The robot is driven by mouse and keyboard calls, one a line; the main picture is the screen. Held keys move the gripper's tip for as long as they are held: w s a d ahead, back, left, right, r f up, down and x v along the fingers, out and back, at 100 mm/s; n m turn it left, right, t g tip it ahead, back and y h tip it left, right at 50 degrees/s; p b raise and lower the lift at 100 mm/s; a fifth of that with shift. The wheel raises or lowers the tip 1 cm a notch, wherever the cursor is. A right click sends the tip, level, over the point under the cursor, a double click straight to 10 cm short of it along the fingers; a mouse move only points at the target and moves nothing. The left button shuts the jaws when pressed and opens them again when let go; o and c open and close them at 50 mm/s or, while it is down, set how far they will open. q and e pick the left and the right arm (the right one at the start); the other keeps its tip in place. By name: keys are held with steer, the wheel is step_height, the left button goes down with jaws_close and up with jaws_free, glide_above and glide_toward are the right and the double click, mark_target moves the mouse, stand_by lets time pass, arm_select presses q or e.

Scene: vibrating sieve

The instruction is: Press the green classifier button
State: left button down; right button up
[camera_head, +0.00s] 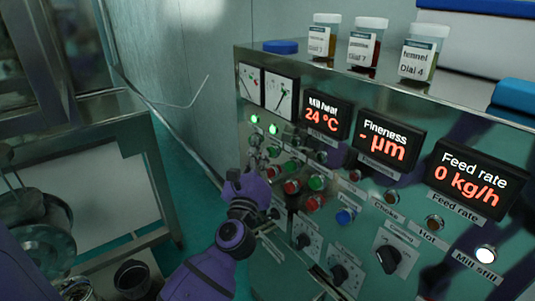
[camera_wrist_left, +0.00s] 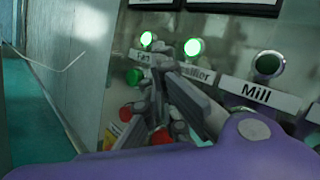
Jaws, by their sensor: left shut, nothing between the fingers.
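The control panel (camera_head: 350,190) stands on the right in the head view. It has rows of small green and red buttons under name labels. The classifier label (camera_wrist_left: 197,76) is partly covered by my left fingers in the wrist view, below a lit green lamp (camera_wrist_left: 193,47). The classifier's green button (camera_head: 275,151) shows small in the head view; in the wrist view the fingers hide it. My left gripper (camera_head: 255,166) is shut and empty, its fingertips close to the panel at this column. Contact cannot be told. My right gripper is not in view.
The fan's green button (camera_wrist_left: 133,77) and a red button (camera_wrist_left: 160,136) sit close to the fingers. Jars (camera_head: 365,45) stand on top of the panel. A metal frame (camera_head: 150,160) stands at left, with a gap of green floor beside the panel.

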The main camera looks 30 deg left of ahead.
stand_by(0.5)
arm_select(q)
steer(key=shift+s+a, duration=0.35)
steer(key=shift+s, duration=0.45)
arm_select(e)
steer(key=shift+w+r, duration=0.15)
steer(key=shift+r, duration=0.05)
arm_select(q)
steer(key=shift+s+a+p, duration=0.15)
steer(key=shift+s+a, duration=0.15)
steer(key=shift+s, duration=0.45)
steer(key=shift+s+a+p, duration=0.15)
steer(key=shift+s+a, duration=0.2)
steer(key=shift+s, duration=0.45)
steer(key=shift+s+a+p, duration=0.15)
steer(key=shift+s+a, duration=0.15)
steer(key=shift+s, duration=0.45)
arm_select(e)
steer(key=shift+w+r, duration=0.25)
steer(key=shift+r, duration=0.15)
